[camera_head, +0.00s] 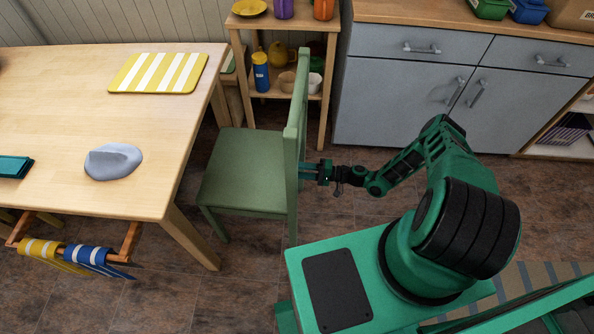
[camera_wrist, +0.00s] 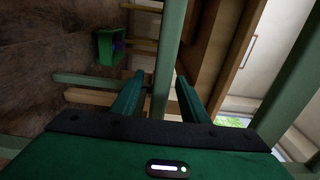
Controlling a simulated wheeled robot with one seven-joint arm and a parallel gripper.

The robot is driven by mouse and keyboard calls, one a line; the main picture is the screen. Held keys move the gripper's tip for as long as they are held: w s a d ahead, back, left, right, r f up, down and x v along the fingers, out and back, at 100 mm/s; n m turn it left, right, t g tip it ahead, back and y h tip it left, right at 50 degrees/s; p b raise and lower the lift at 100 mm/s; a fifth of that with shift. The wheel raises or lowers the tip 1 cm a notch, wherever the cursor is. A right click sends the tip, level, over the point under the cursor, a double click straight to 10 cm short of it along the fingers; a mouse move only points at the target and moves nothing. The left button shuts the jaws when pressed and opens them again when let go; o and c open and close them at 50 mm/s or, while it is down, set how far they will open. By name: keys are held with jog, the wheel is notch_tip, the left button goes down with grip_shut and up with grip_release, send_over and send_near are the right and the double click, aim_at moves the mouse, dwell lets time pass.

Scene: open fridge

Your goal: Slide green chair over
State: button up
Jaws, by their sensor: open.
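The green chair (camera_head: 243,171) stands at the right end of the wooden table, its seat toward the table and its tall back on the right. My gripper (camera_head: 314,173) is at the outer side of the chair back, low down near seat height. In the wrist view my gripper (camera_wrist: 160,82) is open, with one finger on each side of a green upright bar of the chair (camera_wrist: 170,45). I cannot tell whether the fingers touch the bar. The chair's far legs are partly hidden.
The wooden table (camera_head: 60,111) holds a striped mat (camera_head: 158,73) and a grey stone-like object (camera_head: 113,161). A small shelf (camera_head: 325,100) stands behind the chair. Grey cabinets (camera_head: 400,100) line the back right. Bare floor (camera_head: 250,262) lies in front of the chair.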

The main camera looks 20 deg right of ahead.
grip_shut()
jog(key=shift+f, duration=0.2)
dwell(1.3)
